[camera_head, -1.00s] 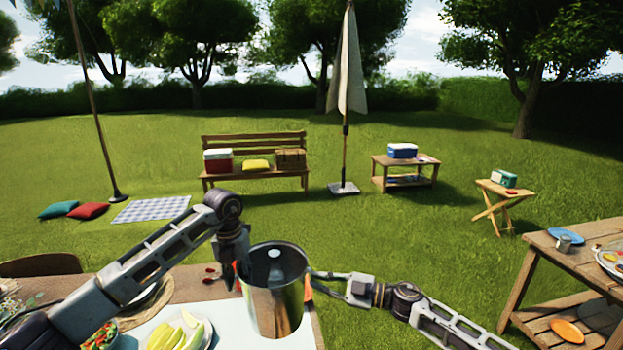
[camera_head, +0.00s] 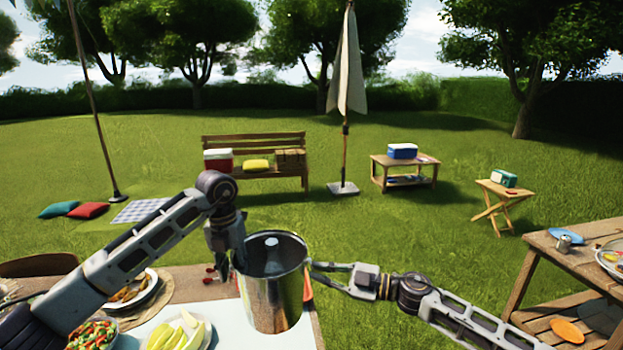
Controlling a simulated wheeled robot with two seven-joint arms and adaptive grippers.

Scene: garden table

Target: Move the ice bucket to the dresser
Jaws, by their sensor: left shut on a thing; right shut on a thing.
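The ice bucket (camera_head: 274,305) is a shiny silver metal pail, upright, at the right end of the near table (camera_head: 225,320). Its inside looks mostly empty, with a pale round spot. I cannot tell whether its base touches the table. My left gripper (camera_head: 238,262) is shut on its left side, with the fingertips partly hidden by the wrist. My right gripper (camera_head: 312,276) is shut on its right side near the rim. A wooden stand with a lower shelf (camera_head: 588,268) at the right may be the dresser; it is cut off by the frame.
Food plates (camera_head: 206,338) and a salad bowl (camera_head: 92,334) lie left of the bucket. Open grass (camera_head: 440,255) separates the two tables.

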